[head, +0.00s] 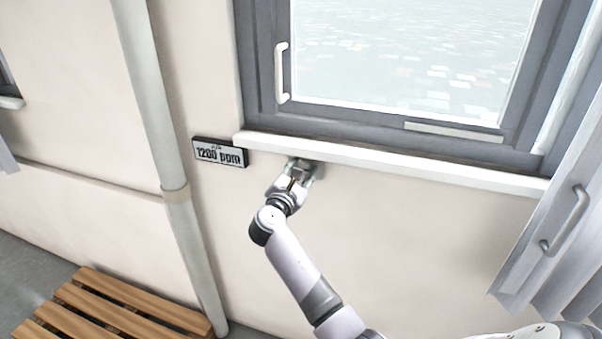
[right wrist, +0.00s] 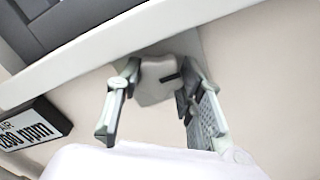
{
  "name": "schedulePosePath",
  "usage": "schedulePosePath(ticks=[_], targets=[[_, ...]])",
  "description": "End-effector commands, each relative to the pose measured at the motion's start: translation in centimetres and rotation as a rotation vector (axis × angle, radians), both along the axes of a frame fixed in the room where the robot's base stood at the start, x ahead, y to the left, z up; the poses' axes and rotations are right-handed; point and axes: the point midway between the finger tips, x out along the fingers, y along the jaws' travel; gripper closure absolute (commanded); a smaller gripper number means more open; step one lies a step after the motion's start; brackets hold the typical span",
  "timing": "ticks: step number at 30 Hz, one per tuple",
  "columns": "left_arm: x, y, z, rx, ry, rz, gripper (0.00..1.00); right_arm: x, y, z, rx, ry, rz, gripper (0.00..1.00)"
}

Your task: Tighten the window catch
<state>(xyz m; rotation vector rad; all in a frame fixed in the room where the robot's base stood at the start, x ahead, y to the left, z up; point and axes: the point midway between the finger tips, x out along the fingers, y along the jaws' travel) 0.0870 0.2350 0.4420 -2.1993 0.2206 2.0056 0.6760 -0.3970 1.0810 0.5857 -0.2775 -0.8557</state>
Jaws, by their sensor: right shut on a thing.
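The window catch is a small grey block (head: 306,164) mounted on the wall just under the white window sill. It also shows in the right wrist view (right wrist: 156,82), with a short dark bar at its right side. My right gripper (head: 293,181) reaches up to it from below. In the right wrist view its two fingers stand on either side of the catch, and it is shut on it. Parts of the catch are hidden by the fingers. My left gripper is not in view.
The sill (head: 380,159) and grey-framed window (head: 262,75) stand above. A 1200 ppm sign (head: 220,153) is left of the catch. A pipe (head: 158,120) runs down the wall. A slatted bench (head: 110,310) is lower left. A grey panel with a handle (head: 566,220) is at right.

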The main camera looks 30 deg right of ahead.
Motion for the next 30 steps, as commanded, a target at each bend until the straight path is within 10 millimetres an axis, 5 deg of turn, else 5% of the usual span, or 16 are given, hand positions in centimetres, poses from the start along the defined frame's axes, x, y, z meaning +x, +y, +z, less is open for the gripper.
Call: schedulePosePath(ticks=[14,15,23,30], targets=[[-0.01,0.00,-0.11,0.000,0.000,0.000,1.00,-0.01,0.02,-0.03,0.013,-0.014,0.000,0.93],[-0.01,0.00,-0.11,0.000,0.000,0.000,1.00,-0.01,0.02,-0.02,0.013,-0.014,0.000,0.63],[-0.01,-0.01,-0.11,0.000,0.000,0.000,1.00,-0.01,0.01,-0.01,0.011,-0.013,0.000,0.46],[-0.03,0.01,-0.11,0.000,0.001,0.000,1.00,0.00,0.00,0.01,0.010,-0.012,0.000,0.45]])
